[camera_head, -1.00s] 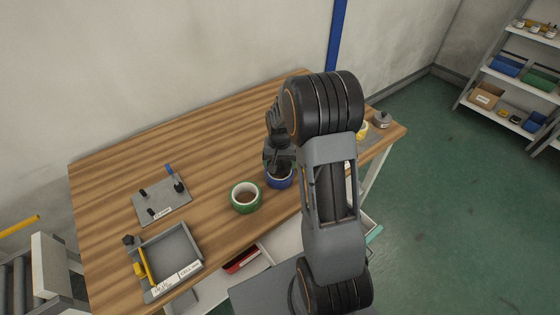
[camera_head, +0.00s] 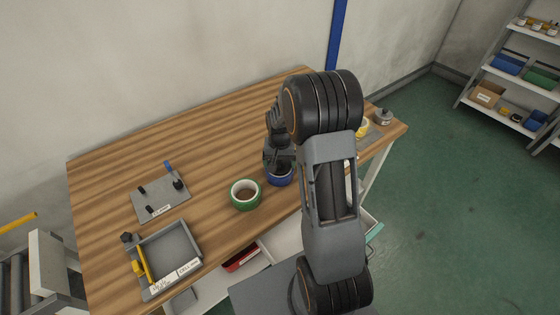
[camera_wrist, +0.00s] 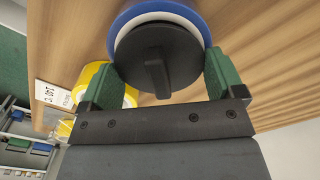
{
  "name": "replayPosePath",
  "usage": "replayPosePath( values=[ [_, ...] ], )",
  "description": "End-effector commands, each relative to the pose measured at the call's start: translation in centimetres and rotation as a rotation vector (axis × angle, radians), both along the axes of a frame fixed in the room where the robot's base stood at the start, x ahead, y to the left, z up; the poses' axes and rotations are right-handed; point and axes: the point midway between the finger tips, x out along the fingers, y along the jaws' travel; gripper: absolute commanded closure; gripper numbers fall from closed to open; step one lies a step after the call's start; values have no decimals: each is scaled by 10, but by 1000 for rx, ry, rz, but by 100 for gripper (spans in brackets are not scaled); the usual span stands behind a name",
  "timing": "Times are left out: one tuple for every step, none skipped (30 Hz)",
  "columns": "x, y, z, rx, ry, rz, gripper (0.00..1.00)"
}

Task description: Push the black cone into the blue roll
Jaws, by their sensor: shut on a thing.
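The black cone (camera_wrist: 158,62) shows in the wrist view as a round black disc with a raised bar across it. My gripper (camera_wrist: 160,72) has its green finger pads on either side of the disc and is shut on it. The blue roll (camera_wrist: 200,24) lies right behind the disc, with its blue edge and pale core showing around the top of it. How deep the cone sits in the roll is hidden. In the head view, my gripper (camera_head: 279,161) is directly over the blue roll (camera_head: 279,180) on the wooden table, partly covering it.
A green roll (camera_head: 245,205) stands close to the left of the blue roll. A yellow roll (camera_wrist: 128,97) is beside my gripper's left finger in the wrist view. A grey tray (camera_head: 190,235) and a grey plate with pegs (camera_head: 155,198) lie further left. The table's back is clear.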

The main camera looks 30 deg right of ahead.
Motion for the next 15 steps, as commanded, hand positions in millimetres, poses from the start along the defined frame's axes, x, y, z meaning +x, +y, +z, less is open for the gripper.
replayPosePath(
  values=[
    [0,0,-3,0,0,0,35],
    [0,0,-3,0,0,0,35],
    [0,0,-4,0,0,0,35],
    [0,0,-4,0,0,0,35],
    [0,0,-4,0,0,0,35],
    [0,0,-4,0,0,0,35],
    [0,0,-4,0,0,0,35],
    [0,0,-4,0,0,0,35],
    [0,0,-4,0,0,0,35],
    [0,0,-4,0,0,0,35],
    [0,0,-4,0,0,0,35],
    [0,0,-4,0,0,0,9],
    [0,0,-4,0,0,0,6],
    [0,0,-4,0,0,0,4],
    [0,0,-4,0,0,0,0]
  ],
)
